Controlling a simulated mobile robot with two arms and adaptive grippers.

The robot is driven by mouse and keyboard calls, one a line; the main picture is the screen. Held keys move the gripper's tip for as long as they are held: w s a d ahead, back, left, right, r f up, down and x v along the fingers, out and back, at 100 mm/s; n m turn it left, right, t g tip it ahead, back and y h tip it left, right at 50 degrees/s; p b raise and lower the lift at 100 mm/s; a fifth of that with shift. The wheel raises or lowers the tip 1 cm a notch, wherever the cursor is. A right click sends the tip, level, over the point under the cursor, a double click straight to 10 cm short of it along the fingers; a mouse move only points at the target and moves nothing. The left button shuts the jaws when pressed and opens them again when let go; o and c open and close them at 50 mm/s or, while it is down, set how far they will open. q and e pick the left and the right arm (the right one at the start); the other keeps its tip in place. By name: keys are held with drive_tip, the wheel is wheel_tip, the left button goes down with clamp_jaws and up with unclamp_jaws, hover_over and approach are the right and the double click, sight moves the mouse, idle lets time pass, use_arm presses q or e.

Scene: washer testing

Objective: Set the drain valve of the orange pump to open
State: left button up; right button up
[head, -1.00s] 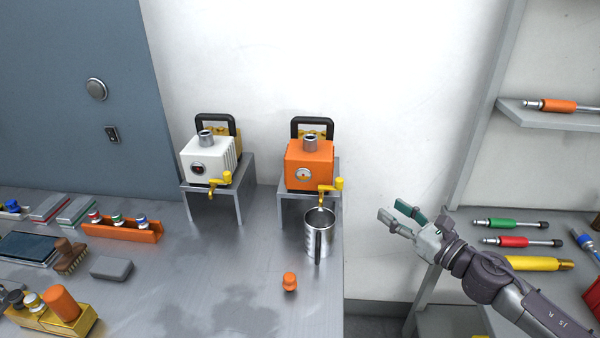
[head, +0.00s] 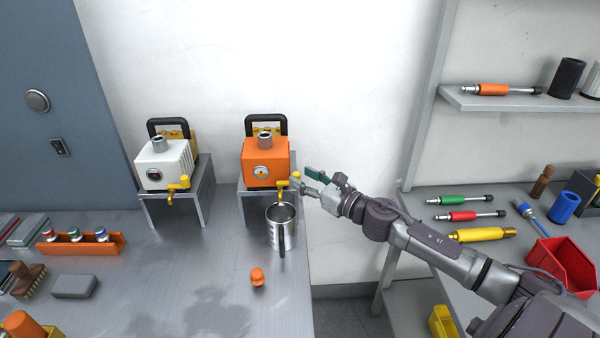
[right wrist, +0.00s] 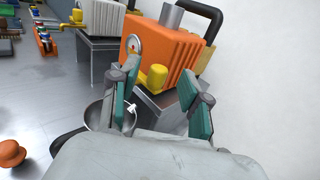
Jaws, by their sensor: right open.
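The orange pump (head: 265,168) stands on a small metal stand at the back of the bench, with a round gauge on its front. Its yellow drain valve (head: 283,187) is low on the front; its knob (right wrist: 157,77) shows in the right wrist view. A metal mug (head: 281,228) stands below the valve. My right gripper (head: 304,179) is just right of the valve. In the right wrist view its teal-padded fingers (right wrist: 160,95) are open, with the yellow knob showing beyond and between them. I cannot tell whether they touch it. My left gripper is not in view.
A white pump (head: 165,165) with its own yellow valve stands on a stand to the left. An orange stopper (head: 257,276) lies in front of the mug. A shelf unit (head: 480,101) with tools is at right. The bench's front middle is clear.

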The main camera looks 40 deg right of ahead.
drive_tip(key=shift+x, duration=0.95)
drive_tip(key=shift+s, duration=0.1)
clamp_jaws()
drive_tip(key=shift+a+p, duration=0.1)
drive_tip(key=shift+p, duration=0.2)
